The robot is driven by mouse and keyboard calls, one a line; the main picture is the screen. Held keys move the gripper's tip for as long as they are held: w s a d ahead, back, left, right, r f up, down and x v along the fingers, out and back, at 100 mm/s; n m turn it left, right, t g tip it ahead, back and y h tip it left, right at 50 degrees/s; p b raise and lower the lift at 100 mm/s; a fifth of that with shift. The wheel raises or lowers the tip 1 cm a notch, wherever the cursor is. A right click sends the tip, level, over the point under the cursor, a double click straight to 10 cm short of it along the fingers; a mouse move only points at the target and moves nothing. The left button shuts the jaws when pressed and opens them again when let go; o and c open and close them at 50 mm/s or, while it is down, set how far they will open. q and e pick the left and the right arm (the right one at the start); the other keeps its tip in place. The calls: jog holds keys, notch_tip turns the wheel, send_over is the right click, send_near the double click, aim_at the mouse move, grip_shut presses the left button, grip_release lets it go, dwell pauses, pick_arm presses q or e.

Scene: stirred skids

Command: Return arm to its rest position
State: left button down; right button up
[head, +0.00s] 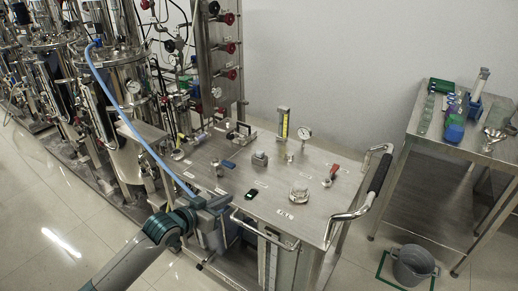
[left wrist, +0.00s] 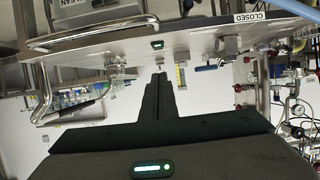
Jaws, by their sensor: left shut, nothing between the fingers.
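My left arm (head: 155,238) reaches up from the bottom of the head view. My left gripper (head: 222,201) is at the front left edge of the steel skid top (head: 275,177), beside the metal handrail (head: 262,230). It also shows in the left wrist view (left wrist: 160,78), where its two dark fingers are together with nothing between them. The skid top (left wrist: 205,38) appears upside down there, above the fingertips. I cannot tell the exact gap between fingers and skid. My right gripper is in neither view.
The skid carries a blue-handled valve (head: 229,163), red-handled valve (head: 333,172), gauge (head: 304,133) and yellow flow meter (head: 283,122). A blue hose (head: 135,125) runs down close to my gripper. A side table (head: 468,148) and bucket (head: 413,266) stand right. Floor is clear front left.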

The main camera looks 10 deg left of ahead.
pick_arm(q)
jog(key=s+d+f+g+y, duration=0.1)
jog(key=s+d+f+g, duration=0.15)
jog(key=s+f, duration=0.55)
jog(key=s+d+f+g+y, duration=0.1)
jog(key=s+d+f+g, duration=0.2)
jog(key=s, duration=0.9)
jog(key=s+a+f+n+g+y, duration=0.1)
jog(key=s+f+n+g+y, duration=0.2)
jog(key=s, duration=1.8)
notch_tip(320, 180, down, 27)
jog(key=w+m+g, duration=0.1)
jog(key=g, duration=0.1)
jog(key=s+a+f, duration=0.1)
jog(key=s+f, duration=1.3)
jog(key=f, duration=0.4)
jog(key=shift+f+m+h, duration=0.3)
jog(key=shift+h, duration=0.1)
